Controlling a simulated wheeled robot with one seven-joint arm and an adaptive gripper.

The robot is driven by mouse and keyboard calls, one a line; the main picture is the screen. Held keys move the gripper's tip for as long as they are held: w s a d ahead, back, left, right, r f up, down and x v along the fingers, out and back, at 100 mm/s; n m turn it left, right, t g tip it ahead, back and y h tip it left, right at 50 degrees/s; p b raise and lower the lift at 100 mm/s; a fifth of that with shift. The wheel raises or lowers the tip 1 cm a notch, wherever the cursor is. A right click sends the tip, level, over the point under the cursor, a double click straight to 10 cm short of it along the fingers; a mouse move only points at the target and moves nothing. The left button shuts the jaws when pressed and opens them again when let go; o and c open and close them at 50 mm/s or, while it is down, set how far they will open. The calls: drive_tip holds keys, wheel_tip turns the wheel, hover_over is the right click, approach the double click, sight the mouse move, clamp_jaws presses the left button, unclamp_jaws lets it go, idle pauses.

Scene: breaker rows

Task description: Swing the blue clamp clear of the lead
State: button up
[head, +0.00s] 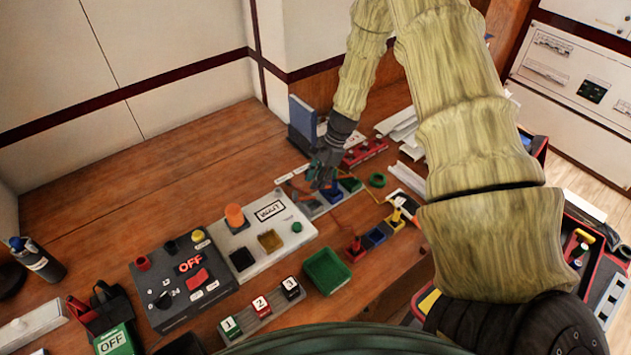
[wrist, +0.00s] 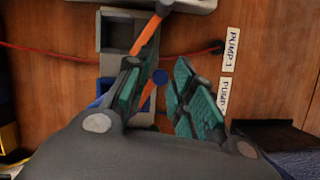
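My gripper (wrist: 168,72) is open, with its green-padded fingers spread apart in the wrist view. In the head view my gripper (head: 322,178) is low over the row of blocks at the back of the bench. A blue part (wrist: 106,87), apparently of the blue clamp, shows beside the left finger; the rest is hidden. A thin red lead (wrist: 60,54) runs across the wood, passing behind the clamp row.
"PUMP 1" label (wrist: 231,49) lies right of the lead's end. A blue upright panel (head: 302,122) stands behind my gripper. A green tray (head: 326,271), a white panel (head: 262,225) and a black panel (head: 165,285) lie nearer. Back left bench is clear.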

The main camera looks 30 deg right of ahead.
drive_tip(key=v, duration=1)
drive_tip(key=shift+r, duration=0.2)
